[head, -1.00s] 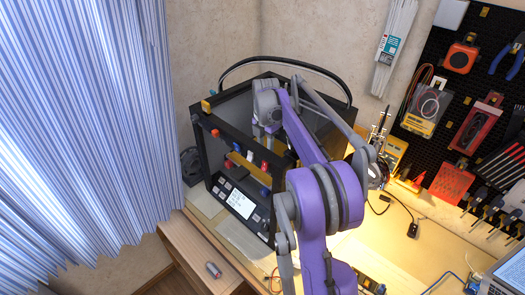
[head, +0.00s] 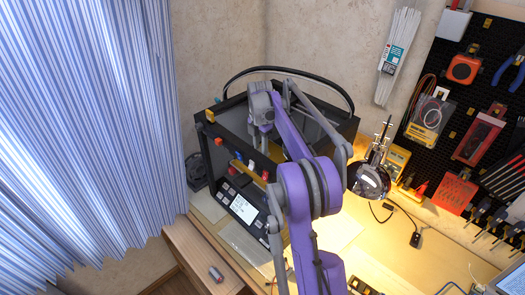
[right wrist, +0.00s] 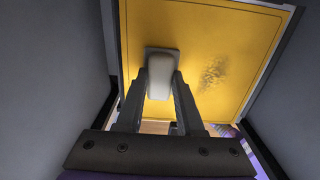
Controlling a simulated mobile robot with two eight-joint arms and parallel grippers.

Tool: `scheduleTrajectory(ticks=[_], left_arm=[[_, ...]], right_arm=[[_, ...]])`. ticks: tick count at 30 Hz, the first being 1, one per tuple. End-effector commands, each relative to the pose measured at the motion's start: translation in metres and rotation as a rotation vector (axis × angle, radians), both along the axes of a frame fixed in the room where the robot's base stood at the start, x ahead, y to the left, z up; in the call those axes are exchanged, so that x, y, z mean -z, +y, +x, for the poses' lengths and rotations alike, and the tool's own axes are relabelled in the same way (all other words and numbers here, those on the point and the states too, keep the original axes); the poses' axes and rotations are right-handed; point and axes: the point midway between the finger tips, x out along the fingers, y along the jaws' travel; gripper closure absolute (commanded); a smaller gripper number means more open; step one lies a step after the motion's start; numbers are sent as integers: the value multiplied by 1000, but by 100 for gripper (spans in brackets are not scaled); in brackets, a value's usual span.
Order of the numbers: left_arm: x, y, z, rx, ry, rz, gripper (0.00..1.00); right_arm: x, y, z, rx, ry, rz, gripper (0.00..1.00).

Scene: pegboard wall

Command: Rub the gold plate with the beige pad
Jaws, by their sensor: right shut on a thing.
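The gold plate (right wrist: 215,50) fills the upper part of the right wrist view, with a dark speckled smudge right of centre. In the head view only a narrow yellow strip of what looks like this plate (head: 247,172) shows inside the black printer frame. My right gripper (right wrist: 160,80) is shut on the beige pad (right wrist: 160,68), a pale block with a grey flat edge. The pad lies over the plate, left of the smudge; whether it touches the surface I cannot tell. My left gripper is not in view.
The black 3D printer frame (head: 203,150) surrounds the plate, with dark walls on both sides. Tools hang on the pegboard (head: 455,105).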

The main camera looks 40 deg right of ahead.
Motion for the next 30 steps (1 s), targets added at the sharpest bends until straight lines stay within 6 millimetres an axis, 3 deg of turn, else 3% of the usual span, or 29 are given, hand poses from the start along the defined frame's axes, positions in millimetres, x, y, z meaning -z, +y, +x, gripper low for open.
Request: scheduleTrajectory(ticks=[10, 22, 30], left_arm=[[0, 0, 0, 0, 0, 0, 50], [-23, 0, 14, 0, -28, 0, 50], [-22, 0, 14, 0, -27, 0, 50]], right_arm=[[3, 1, 2, -4, -3, 0, 100], [-40, 2, 3, -5, -5, -1, 100], [-58, 2, 1, -4, -1, 0, 100]])
